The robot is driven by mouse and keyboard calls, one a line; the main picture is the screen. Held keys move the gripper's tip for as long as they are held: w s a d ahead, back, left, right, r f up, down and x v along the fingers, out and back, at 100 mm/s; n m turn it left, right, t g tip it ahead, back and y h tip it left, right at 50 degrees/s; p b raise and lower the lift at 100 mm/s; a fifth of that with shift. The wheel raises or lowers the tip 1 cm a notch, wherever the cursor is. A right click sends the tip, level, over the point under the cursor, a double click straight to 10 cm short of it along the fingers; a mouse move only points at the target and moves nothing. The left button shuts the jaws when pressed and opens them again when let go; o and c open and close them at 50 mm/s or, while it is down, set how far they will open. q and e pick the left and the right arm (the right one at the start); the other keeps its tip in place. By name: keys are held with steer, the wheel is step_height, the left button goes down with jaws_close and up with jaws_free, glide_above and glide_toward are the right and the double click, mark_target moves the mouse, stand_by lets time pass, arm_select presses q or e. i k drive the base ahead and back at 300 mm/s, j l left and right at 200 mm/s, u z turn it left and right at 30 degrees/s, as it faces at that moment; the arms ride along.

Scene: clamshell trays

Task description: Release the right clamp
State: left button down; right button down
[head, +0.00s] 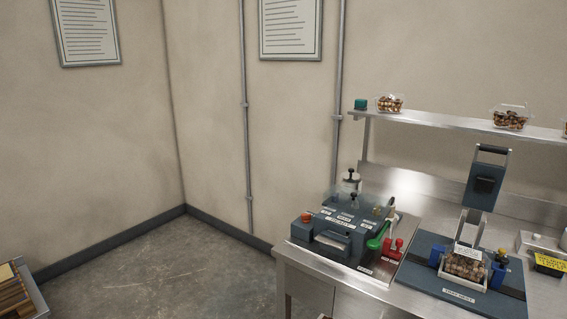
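A tray nest with a dark blue base plate (425,283) sits on the steel bench at the right. In it stands a clear clamshell tray filled with brown nuts (463,268), with a white label card above them. A blue clamp block (497,277) is at the tray's right side, and another blue block (437,255) is at its left. Whether the right clamp is closed is too small to tell. A dark upright plate with a handle (482,185) rises behind the tray. Neither of my grippers is in view.
A shelf (450,124) above holds nut-filled clear trays.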

mark_target(498, 272)
steer(key=z, duration=1.4)
